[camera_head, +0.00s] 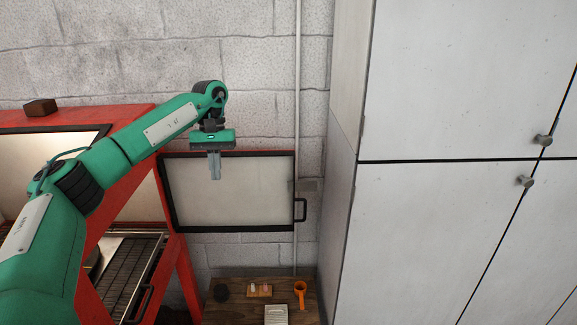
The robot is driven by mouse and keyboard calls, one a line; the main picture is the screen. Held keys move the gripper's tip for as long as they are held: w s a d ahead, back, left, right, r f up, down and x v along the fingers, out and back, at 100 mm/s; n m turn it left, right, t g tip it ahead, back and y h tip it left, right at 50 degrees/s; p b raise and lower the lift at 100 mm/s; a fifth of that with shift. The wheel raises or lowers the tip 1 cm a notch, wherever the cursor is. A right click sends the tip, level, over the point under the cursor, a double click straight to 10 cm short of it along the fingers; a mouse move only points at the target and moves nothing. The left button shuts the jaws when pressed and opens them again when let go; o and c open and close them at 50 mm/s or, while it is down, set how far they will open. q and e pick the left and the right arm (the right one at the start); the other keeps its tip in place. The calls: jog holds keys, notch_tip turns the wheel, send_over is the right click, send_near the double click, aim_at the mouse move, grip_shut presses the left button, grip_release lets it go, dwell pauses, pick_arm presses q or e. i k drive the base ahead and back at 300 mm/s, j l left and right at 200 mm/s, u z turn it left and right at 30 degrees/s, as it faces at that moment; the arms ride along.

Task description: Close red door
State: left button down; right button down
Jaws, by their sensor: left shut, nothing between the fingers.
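The red cabinet (130,112) stands at the left with its front open. Its door (230,192) is a pale panel in a black frame with some red along the top edge. It stands swung open to the right of the cabinet, in front of the brick wall. A black handle (301,210) sits on the door's right edge. My left gripper (215,178) is shut and empty, pointing down. In the picture it overlaps the upper middle of the door; I cannot tell whether it touches. My right gripper is not in view.
A wire rack (130,265) shows inside the cabinet. A wooden table (236,310) below the door holds an orange tool (300,290) and small items. Tall grey lockers (440,220) fill the right side. A brown block (40,107) lies on top of the cabinet.

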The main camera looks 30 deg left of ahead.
aim_at(255, 191)
jog(key=i, duration=1.3)
